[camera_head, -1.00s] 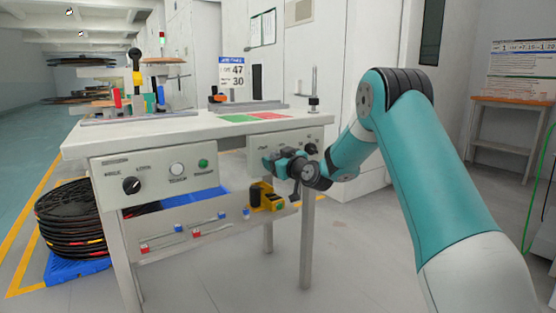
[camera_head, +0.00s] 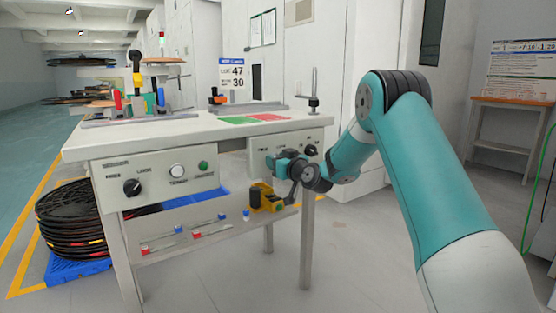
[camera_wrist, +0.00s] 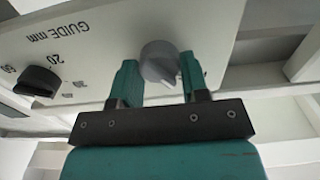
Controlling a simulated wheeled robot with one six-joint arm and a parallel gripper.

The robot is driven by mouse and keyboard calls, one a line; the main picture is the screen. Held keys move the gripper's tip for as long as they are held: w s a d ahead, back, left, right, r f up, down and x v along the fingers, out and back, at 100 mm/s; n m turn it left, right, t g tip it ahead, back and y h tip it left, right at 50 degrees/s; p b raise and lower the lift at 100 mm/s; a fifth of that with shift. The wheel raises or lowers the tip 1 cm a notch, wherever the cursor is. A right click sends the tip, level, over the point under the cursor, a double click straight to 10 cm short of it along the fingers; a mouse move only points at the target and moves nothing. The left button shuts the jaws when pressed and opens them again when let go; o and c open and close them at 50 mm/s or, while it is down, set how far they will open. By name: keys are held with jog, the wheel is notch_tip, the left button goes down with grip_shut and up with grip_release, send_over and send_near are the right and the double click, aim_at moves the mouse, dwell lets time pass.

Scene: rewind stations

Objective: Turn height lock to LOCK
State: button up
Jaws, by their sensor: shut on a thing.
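My gripper (camera_wrist: 160,78) is shut on a grey knob (camera_wrist: 160,60) on the pale front panel (camera_wrist: 215,25), with one teal finger on each side of it. The writing around this knob is mostly hidden by the fingers. In the head view my gripper (camera_head: 274,164) is at the right front panel (camera_head: 257,144) of the bench and covers the grey knob. On the left panel (camera_head: 150,165), a black knob (camera_head: 132,187) has small marks above it, one seeming to read LOCK.
A black knob (camera_wrist: 38,82) with GUIDE mm numbers sits beside the grey one; it also shows in the head view (camera_head: 311,151). A yellow device (camera_head: 266,198) stands on the shelf below my gripper.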

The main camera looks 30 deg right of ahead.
jog(key=shift+d+f+m+p, duration=0.1)
jog(key=shift+m+p, duration=2.3)
jog(key=shift+m, duration=1.5)
jog(key=shift+d+m+p, duration=0.1)
jog(key=shift+m+p, duration=2.25)
jog(key=shift+m, duration=1.55)
jog(key=o, duration=0.9)
jog(key=shift+s, duration=0.1)
